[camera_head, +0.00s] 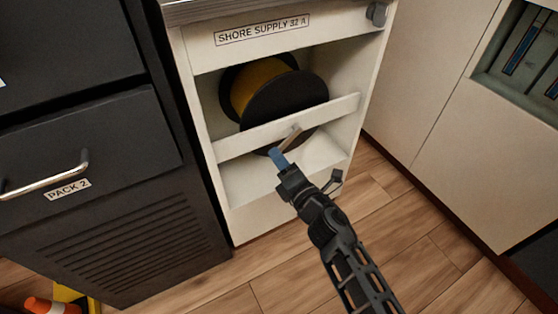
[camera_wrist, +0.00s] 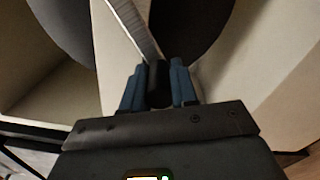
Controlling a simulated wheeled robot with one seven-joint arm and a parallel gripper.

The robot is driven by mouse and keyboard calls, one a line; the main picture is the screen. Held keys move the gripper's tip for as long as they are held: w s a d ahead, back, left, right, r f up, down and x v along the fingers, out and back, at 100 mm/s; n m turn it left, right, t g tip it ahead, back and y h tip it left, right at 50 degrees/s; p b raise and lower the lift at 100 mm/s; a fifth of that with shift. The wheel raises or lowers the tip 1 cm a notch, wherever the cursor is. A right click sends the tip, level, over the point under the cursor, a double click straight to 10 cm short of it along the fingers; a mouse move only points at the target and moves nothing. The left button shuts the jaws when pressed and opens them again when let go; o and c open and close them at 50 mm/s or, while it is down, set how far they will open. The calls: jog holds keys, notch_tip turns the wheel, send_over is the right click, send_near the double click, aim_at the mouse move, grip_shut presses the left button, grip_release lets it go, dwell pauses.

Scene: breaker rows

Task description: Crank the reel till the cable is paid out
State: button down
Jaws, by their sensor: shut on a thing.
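The reel (camera_head: 284,98) has a black disc and yellow cable (camera_head: 258,80) wound on it. It sits inside the white cabinet labelled "SHORE SUPPLY 32 A", behind a white crossbar (camera_head: 230,143). A light metal crank arm (camera_head: 291,137) shows in front of the crossbar, and in the wrist view (camera_wrist: 133,25) it runs down to a dark handle (camera_wrist: 159,84). My gripper (camera_head: 276,156) is at the lower end of the crank, its blue fingers (camera_wrist: 159,85) shut on the handle. The cable's free end is not visible.
A black cabinet with a "PACK 2" drawer (camera_head: 90,150) stands close at left. White panels (camera_head: 430,100) stand at right. Wooden floor (camera_head: 410,225) is clear at lower right.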

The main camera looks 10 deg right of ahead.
jog(key=shift+d+f, duration=0.2)
jog(key=shift+f, duration=0.05)
jog(key=c, duration=1.2)
grip_release()
jog(key=shift+o, duration=1.3)
jog(key=shift+r, duration=0.2)
jog(key=shift+s, duration=0.1)
jog(key=p+v, duration=0.2)
jog(key=v, duration=0.5)
jog(key=shift+s, duration=0.25)
